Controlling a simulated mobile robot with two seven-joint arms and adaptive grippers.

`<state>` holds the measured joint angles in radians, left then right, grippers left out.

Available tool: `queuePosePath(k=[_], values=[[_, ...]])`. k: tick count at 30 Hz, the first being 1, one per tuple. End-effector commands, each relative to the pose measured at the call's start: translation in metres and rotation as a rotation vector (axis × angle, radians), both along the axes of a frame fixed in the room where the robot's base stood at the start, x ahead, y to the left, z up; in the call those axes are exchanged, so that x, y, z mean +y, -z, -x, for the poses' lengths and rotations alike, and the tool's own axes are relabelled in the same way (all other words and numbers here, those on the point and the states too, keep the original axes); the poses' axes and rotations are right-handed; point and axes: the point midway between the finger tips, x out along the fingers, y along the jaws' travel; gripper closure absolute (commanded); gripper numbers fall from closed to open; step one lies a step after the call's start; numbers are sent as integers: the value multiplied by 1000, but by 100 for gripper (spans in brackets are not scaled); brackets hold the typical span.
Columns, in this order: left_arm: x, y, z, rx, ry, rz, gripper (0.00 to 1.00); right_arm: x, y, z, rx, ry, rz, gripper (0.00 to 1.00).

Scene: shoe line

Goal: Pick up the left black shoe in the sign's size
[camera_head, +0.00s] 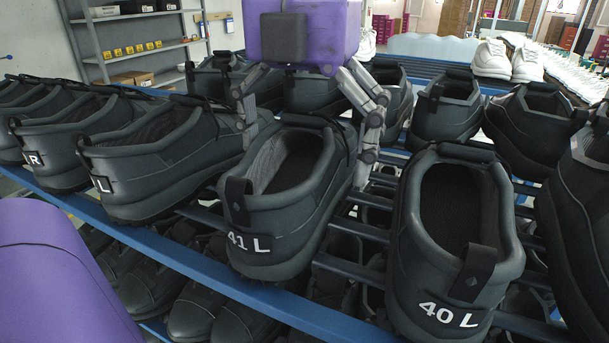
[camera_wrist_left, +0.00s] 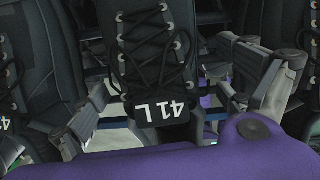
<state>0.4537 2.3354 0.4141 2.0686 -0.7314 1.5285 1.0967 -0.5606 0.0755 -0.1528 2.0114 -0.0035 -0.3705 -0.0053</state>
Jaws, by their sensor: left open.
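A black shoe marked 41 L (camera_head: 262,240) stands on the rack in the middle of the head view, heel towards me. In the left wrist view its laces and 41 L tongue tag (camera_wrist_left: 160,111) show. My left gripper (camera_head: 307,150) is open, with one finger on each side of this shoe; whether they touch it I cannot tell. In the left wrist view the open fingers (camera_wrist_left: 175,110) flank the tongue. A black shoe marked 40 L (camera_head: 440,250) stands to its right. I see no readable size sign. My right gripper is not in view.
Black shoes marked L (camera_head: 150,165) and R (camera_head: 60,145) stand close on the left. More black shoes fill the row behind and the shelf below. The blue rack rail (camera_head: 190,262) runs along the front. White shoes (camera_head: 508,60) stand at the back right.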

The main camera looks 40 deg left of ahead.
Motion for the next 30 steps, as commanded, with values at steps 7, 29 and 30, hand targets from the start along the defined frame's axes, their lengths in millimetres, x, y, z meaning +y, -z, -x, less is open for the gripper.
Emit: queuePosePath(k=[7,29,30], values=[[0,2,0,-1,-1,0,4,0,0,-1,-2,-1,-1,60],[0,0,0,-2,0,-1,66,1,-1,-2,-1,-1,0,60],[1,-2,1,-3,0,0,66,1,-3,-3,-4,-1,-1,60]])
